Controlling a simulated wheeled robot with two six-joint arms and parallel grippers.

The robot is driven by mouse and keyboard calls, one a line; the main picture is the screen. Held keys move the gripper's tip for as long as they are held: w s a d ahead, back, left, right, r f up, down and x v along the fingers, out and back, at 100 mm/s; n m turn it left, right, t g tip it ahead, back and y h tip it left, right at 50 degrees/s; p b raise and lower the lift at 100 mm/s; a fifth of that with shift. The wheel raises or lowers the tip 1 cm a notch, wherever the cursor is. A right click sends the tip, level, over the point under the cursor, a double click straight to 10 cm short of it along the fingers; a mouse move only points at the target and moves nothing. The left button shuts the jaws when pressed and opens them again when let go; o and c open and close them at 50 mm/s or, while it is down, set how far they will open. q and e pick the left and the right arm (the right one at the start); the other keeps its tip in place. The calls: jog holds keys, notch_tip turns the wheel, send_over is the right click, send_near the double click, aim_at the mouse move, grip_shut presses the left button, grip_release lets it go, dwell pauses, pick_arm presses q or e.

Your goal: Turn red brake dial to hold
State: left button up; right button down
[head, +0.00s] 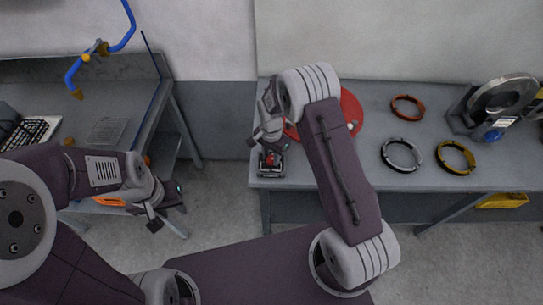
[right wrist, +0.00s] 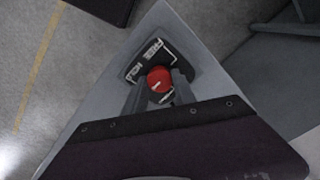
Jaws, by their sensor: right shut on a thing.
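The red brake dial (right wrist: 159,79) sits on a dark plate (right wrist: 133,66) lettered FREE and HOLD in the right wrist view. A small pale mark shows on its face, but I cannot tell which word it points to. In the head view the dial (head: 270,159) is at the front left corner of the right table. My right gripper (head: 268,138) reaches down over it, and its fingers (right wrist: 157,88) are shut on the dial, one on each side. My left gripper (head: 164,208) hangs away from it over the floor near the left table; its finger gap is unclear.
The right table (head: 450,181) holds a red disc (head: 351,105) partly behind my right arm, orange, silver and yellow rings (head: 456,156), and a machine with a round wheel (head: 503,94). The left table (head: 85,69) carries a keyboard (head: 30,131). Floor shows between the tables.

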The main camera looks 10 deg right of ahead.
aim_at(271, 159)
jog(key=shift+s, duration=0.1)
dwell(0.3)
jog(key=c, duration=1)
grip_release()
jog(key=shift+a, duration=0.1)
notch_tip(271, 159, up, 9)
jog(key=shift+r+b, duration=0.1)
jog(key=shift+b, duration=0.55)
